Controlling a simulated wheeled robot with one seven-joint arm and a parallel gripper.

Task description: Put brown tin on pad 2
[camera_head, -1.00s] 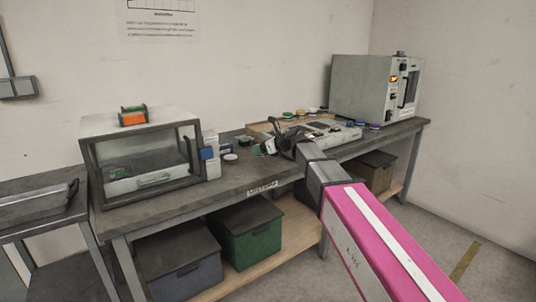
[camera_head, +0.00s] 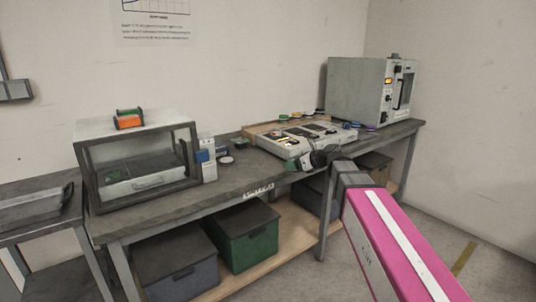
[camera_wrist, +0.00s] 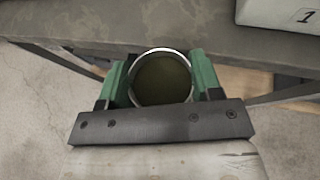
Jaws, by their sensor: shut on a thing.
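My gripper (camera_wrist: 162,85) is shut on a round tin (camera_wrist: 163,78), seen from above in the wrist view between the green fingers. The tin has a pale rim and a dark olive-brown top. In the head view my gripper (camera_head: 318,158) is small, at the front edge of the bench, and the tin cannot be made out there. In the wrist view the held tin is over the floor, just off the bench edge. A light grey panel unit (camera_head: 300,140) with dark squares on top lies on the bench. Its corner marked "1" (camera_wrist: 304,16) shows at the top right of the wrist view. Pad 2 cannot be told apart.
Several coloured round tins (camera_head: 309,115) stand behind the panel unit. A grey oven-like box (camera_head: 365,92) stands at the right, and a glass-fronted case (camera_head: 138,160) at the left. The bench top (camera_head: 235,180) is clear at front left.

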